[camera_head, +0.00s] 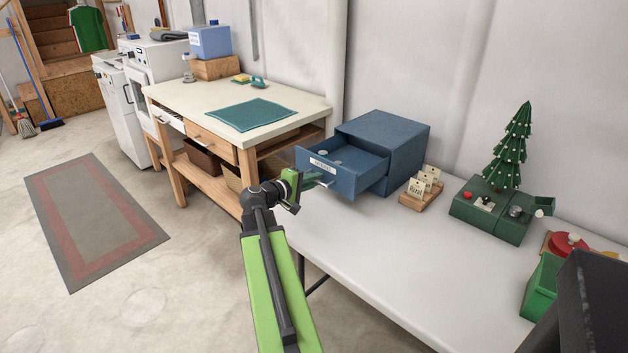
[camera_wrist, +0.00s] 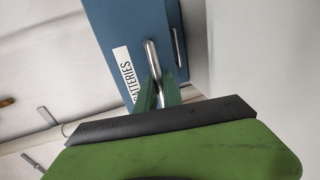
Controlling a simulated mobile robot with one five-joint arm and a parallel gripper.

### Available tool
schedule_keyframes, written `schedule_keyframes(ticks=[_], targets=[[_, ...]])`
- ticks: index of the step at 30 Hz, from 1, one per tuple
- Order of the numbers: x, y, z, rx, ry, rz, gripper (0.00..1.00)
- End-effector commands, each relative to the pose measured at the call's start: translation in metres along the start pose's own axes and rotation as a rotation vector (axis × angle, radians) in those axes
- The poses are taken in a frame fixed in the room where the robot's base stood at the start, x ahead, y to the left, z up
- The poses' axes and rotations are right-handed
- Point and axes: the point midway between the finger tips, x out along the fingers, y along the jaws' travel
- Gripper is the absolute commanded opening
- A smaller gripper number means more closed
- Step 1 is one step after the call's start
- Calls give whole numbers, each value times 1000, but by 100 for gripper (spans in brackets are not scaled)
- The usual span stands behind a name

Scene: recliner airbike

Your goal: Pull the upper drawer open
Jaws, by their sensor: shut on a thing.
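A blue drawer cabinet (camera_head: 400,140) stands on the white table against the wall. Its upper drawer (camera_head: 352,183) is pulled well out towards the left, and its inside shows with small pale items in it. In the wrist view the blue drawer front (camera_wrist: 130,25) carries a white label reading BATTERIES and a metal bar handle (camera_wrist: 151,55). My gripper (camera_head: 322,182) is at the drawer front, its green fingers (camera_wrist: 158,92) shut on the handle. In the head view the handle is mostly hidden by the gripper.
The white table (camera_head: 400,260) is clear in front of the cabinet. A wooden holder with cards (camera_head: 422,195), a green box (camera_head: 490,208) with a small tree (camera_head: 508,150) and a green bin (camera_head: 541,285) stand to the right. A workbench (camera_head: 240,110) stands left.

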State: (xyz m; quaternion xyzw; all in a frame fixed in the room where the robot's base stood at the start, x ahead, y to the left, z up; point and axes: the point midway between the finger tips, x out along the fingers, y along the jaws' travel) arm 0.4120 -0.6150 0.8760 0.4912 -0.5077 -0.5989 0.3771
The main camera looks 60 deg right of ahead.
Motion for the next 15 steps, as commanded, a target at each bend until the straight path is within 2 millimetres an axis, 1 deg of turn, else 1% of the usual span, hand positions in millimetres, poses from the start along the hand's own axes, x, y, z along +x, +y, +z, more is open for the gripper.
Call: schedule_keyframes(ticks=[8,9,10,11,15], targets=[[2,0,1,1,-2,0,0],[2,0,1,1,-2,0,13],[2,0,1,1,-2,0,17],[2,0,1,1,-2,0,20],[2,0,1,0,-1,0,20]])
